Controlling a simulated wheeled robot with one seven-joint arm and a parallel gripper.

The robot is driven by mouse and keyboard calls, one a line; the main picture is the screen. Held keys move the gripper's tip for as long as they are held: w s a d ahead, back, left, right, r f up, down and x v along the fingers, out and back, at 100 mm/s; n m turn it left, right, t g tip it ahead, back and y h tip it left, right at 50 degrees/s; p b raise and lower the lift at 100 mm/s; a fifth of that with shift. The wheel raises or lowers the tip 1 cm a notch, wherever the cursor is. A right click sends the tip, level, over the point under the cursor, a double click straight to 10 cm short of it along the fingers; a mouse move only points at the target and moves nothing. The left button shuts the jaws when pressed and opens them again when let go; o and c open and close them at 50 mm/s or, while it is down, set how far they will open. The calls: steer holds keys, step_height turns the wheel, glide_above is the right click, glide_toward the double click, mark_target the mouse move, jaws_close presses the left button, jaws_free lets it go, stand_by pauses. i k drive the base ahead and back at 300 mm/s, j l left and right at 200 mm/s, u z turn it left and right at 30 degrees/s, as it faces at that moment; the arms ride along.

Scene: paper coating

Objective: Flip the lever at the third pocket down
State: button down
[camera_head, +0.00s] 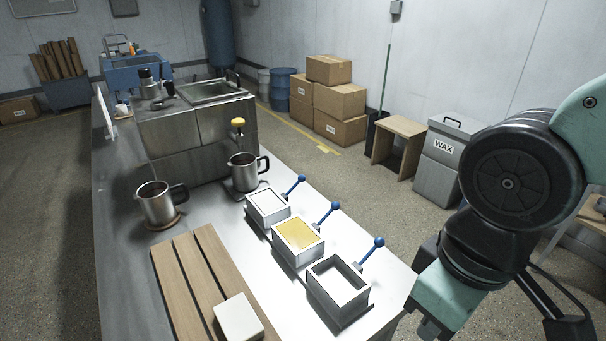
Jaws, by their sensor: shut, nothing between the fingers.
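Three grey box-like pockets stand in a row along the right side of the steel counter, each with a blue ball-ended lever at its right. The far pocket (267,206) has a pale fill, and its lever (296,187) slants up to the right. The middle pocket (298,242) has a yellow fill, and its lever (328,213) slants the same way. The nearest, third pocket (338,291) has deep dark inner walls and a pale bottom. Its lever (373,249) also slants up right. My arm is at the right; its gripper end is not clearly visible, cut off at the lower edge.
A wooden slatted rack (198,273) with a pale block (238,318) lies left of the pockets. Two dark-filled metal jugs (158,206) (243,174) and a steel unit (196,127) stand behind. A WAX bin (440,158) stands off the counter.

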mark_target(302, 178)
steer(key=i+l, duration=0.3)
steer(key=l, duration=0.15)
steer(key=i+l+u, duration=0.2)
steer(key=k+u, duration=0.1)
steer(key=u, duration=1.35)
